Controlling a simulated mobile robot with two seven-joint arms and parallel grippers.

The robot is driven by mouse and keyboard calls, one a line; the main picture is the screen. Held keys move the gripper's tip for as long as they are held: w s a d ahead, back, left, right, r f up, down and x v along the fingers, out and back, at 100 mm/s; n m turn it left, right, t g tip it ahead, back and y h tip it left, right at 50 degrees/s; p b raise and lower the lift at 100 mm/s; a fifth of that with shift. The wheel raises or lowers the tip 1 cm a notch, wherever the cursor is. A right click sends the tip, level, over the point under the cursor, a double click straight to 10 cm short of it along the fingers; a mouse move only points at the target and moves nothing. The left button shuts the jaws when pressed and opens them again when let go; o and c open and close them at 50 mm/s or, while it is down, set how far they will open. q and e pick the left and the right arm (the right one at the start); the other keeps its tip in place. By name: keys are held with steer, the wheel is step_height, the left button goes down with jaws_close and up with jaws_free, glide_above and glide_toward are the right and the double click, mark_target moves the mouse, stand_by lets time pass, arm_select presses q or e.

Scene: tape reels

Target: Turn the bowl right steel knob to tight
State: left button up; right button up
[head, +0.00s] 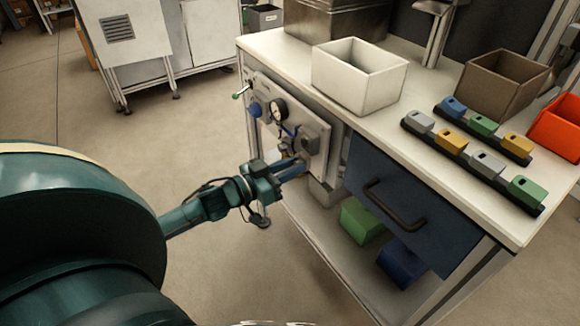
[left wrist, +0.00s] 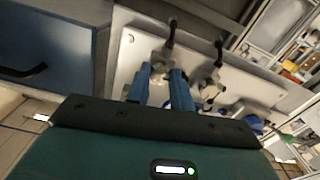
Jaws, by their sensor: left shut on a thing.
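A pale panel (head: 318,150) is fixed to the side of the workbench and carries a round gauge (head: 279,108), a blue knob (head: 255,109) and several small fittings. My left gripper (head: 302,164) reaches this panel low down, below the gauge. In the left wrist view its two blue fingers (left wrist: 162,72) are shut on a small steel knob (left wrist: 160,60) at the panel (left wrist: 127,55). The fingers hide much of the knob, so its turn position cannot be told. My right gripper is out of view.
A dark drawer front (head: 400,205) with a handle is right of the panel. A white bin (head: 360,75), a brown bin (head: 502,80) and racks of coloured blocks (head: 470,155) stand on the bench top. Green (head: 362,220) and blue (head: 403,262) bins sit below. The floor at left is clear.

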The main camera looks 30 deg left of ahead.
arm_select(q)
jaws_close()
steer(key=m+p, duration=0.3)
steer(key=m, duration=1.2)
steer(key=shift+m, duration=0.4)
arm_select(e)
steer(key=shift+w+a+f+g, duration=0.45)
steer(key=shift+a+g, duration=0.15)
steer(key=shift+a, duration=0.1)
